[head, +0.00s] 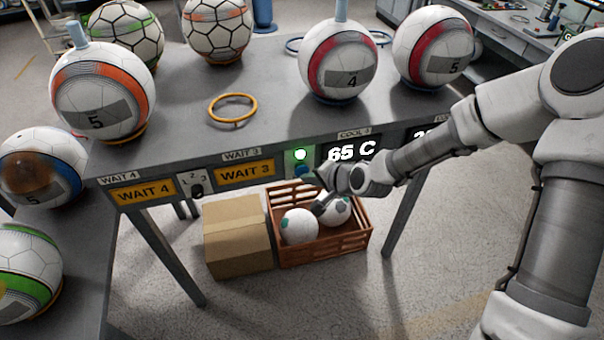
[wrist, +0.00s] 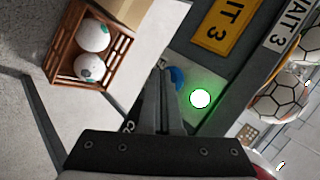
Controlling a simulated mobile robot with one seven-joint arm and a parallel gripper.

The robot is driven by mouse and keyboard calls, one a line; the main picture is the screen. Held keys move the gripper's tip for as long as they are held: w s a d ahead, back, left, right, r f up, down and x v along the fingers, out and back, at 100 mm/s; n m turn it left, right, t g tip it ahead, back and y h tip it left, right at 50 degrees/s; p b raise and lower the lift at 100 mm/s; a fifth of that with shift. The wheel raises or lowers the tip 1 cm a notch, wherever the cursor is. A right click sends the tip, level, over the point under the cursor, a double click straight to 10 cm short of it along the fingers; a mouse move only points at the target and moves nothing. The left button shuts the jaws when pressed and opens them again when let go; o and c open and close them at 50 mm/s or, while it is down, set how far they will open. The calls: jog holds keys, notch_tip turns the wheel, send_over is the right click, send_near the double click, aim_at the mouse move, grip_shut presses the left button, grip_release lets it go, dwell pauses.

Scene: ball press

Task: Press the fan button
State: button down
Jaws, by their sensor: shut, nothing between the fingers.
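The blue button (head: 302,171) sits on the front panel of the grey table, just below a lit green lamp (head: 300,155). In the wrist view the blue button (wrist: 177,78) is partly hidden behind my fingers, beside the green lamp (wrist: 199,98). My gripper (head: 319,207) is shut and empty, in front of the panel and a little below and right of the button in the head view. In the wrist view my gripper (wrist: 161,72) has its tips close beside the button; I cannot tell whether they touch. No label on the button is readable.
A display (head: 351,150) reads 65 C right of the lamp. A WAIT 3 sign (head: 245,174) and a selector knob (head: 195,187) are to the left. A brown crate (head: 325,249) with balls and a cardboard box (head: 238,250) stand below. Several balls stand on the table (head: 190,130).

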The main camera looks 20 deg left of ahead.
jog(key=shift+s+d+p, duration=0.1)
jog(key=shift+s+d, duration=0.4)
jog(key=shift+s, duration=0.35)
jog(key=shift+s+d+p, duration=0.15)
jog(key=shift+s+d, duration=0.4)
jog(key=shift+s, duration=0.3)
jog(key=shift+s+d+p, duration=0.1)
jog(key=shift+s+d, duration=0.4)
jog(key=shift+s, duration=0.35)
jog(key=shift+d, duration=0.1)
jog(key=s+d+r+n+h+p, duration=0.1)
jog(key=d+r+n+h+p, duration=0.45)
jog(key=d+r, duration=1.3)
jog(key=s+d+r+h+p, duration=0.1)
jog(key=s+d+r, duration=0.2)
jog(key=s+r, duration=0.4)
jog(key=s+d+r+h+p, duration=0.1)
jog(key=s+d+r, duration=0.2)
jog(key=s+r, duration=0.5)
jog(key=shift+s+m+p, duration=0.35)
jog(key=shift+s, duration=0.25)
